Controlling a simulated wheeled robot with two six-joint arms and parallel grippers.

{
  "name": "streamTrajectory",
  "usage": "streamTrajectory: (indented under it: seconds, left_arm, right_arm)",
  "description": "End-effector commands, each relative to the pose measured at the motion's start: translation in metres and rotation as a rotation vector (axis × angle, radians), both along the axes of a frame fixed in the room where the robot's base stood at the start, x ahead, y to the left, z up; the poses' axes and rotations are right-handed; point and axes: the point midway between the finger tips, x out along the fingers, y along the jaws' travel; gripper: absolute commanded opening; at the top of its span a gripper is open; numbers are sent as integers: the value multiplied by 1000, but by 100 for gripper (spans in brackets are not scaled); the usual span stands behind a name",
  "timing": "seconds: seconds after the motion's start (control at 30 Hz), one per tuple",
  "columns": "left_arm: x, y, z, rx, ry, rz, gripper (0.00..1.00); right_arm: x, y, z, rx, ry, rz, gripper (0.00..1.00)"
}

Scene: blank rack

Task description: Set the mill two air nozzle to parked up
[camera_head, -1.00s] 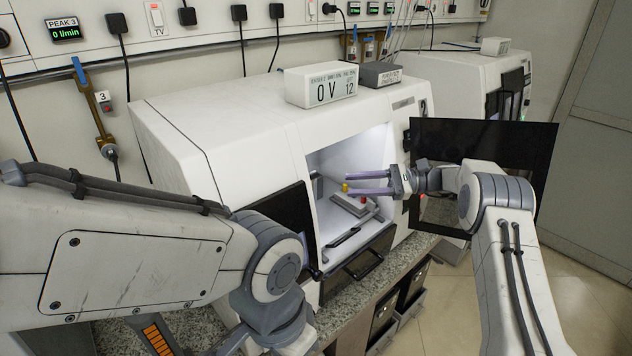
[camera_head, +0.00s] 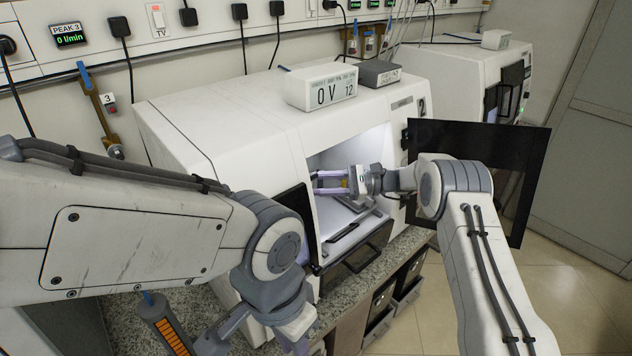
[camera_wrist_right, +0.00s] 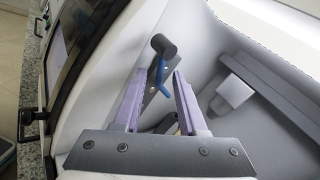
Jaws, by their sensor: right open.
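Mill two is the white machine (camera_head: 250,130) with its front opening uncovered and a lit chamber behind. My right gripper (camera_head: 316,182) reaches into that chamber from the right, open. In the right wrist view, a dark cylindrical head on a blue stem (camera_wrist_right: 162,48), which looks like the air nozzle, stands just beyond and between the open fingertips (camera_wrist_right: 158,75). I cannot tell whether the fingers touch it. In the head view the nozzle is too small or hidden to make out. My left arm crosses the front left; its fingers are not clearly visible.
A dark open door panel (camera_head: 478,170) stands right of the opening, behind my right arm. A grey block (camera_wrist_right: 235,92) hangs inside the chamber, right of the fingers. A display box (camera_head: 320,86) sits on the mill. A second white machine (camera_head: 450,75) stands farther back.

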Motion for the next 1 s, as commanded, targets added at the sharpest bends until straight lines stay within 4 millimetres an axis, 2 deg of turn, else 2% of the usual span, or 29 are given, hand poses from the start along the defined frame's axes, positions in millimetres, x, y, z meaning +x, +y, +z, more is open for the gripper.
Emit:
streamTrajectory:
  seconds: [0.1,0.17,0.2,0.23,1.0]
  left_arm:
    - [0,0,0,0,0,0,24]
    - [0,0,0,0,0,0,24]
    - [0,0,0,0,0,0,24]
    - [0,0,0,0,0,0,24]
    - [0,0,0,0,0,0,24]
  right_arm:
    - [0,0,0,0,0,0,41]
    - [0,0,0,0,0,0,18]
    - [0,0,0,0,0,0,3]
    - [0,-1,0,0,0,0,0]
    - [0,-1,1,0,-1,0,0]
